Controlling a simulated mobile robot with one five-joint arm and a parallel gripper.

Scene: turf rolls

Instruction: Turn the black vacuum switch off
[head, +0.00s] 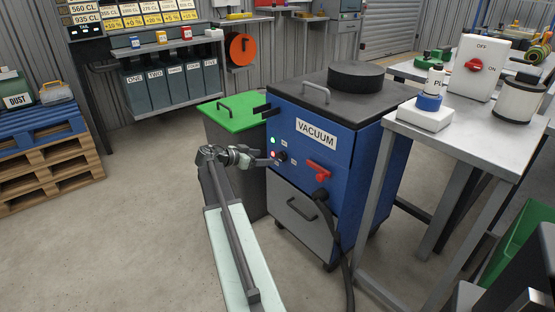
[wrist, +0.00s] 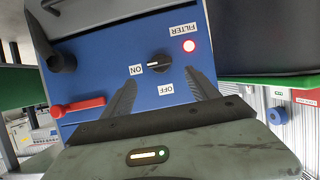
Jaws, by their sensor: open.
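The blue vacuum cabinet (head: 312,128) carries a "VACUUM" label on its front. The black vacuum switch (wrist: 158,63) is a round knob on that blue panel, and its white mark points towards the "ON" label (wrist: 138,69). The "OFF" label (wrist: 166,88) lies on another side of the knob. My gripper (wrist: 163,79) is open, its two dark fingers spread on either side of the knob's line, with nothing between them. I cannot tell if they touch the panel. In the head view my gripper (head: 266,161) is close to the panel, beside the small black switch (head: 282,157).
A red lever (head: 319,170) and a black hose (head: 322,200) sit right of the switch. A green-lidded bin (head: 228,112) stands left of the cabinet, a white table (head: 470,140) right.

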